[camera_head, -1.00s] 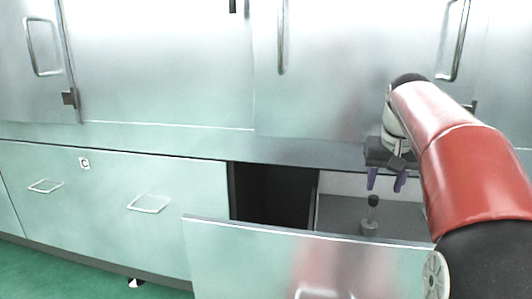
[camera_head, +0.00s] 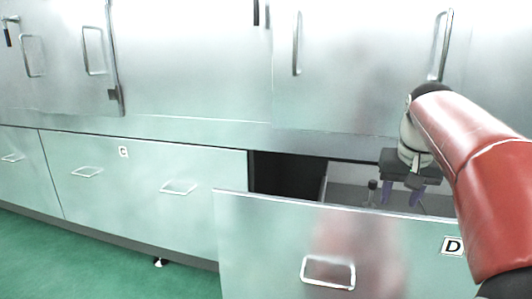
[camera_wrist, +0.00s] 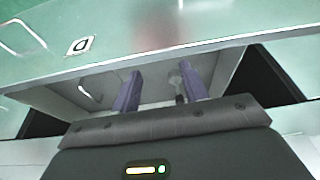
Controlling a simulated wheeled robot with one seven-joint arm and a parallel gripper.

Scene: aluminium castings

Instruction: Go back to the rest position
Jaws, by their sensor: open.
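My gripper (camera_head: 402,194) is open above the open drawer marked D (camera_head: 340,235), at the right of the head view. Its two purple fingers point down and hold nothing. In the wrist view, my gripper (camera_wrist: 160,88) shows both fingers apart over the drawer's inside. A small grey object with a dark, upright stem (camera_head: 372,190) stands in the drawer, left of the fingers in the head view. It also shows in the wrist view (camera_wrist: 178,84), close beside one finger; I cannot tell whether they touch. The drawer front hides its lower part.
The drawer front stands out from the cabinet row. A shut drawer marked C (camera_head: 145,175) is to its left. Steel cabinet doors (camera_head: 365,75) with upright handles rise behind my arm. Green floor (camera_head: 95,260) is clear at the lower left.

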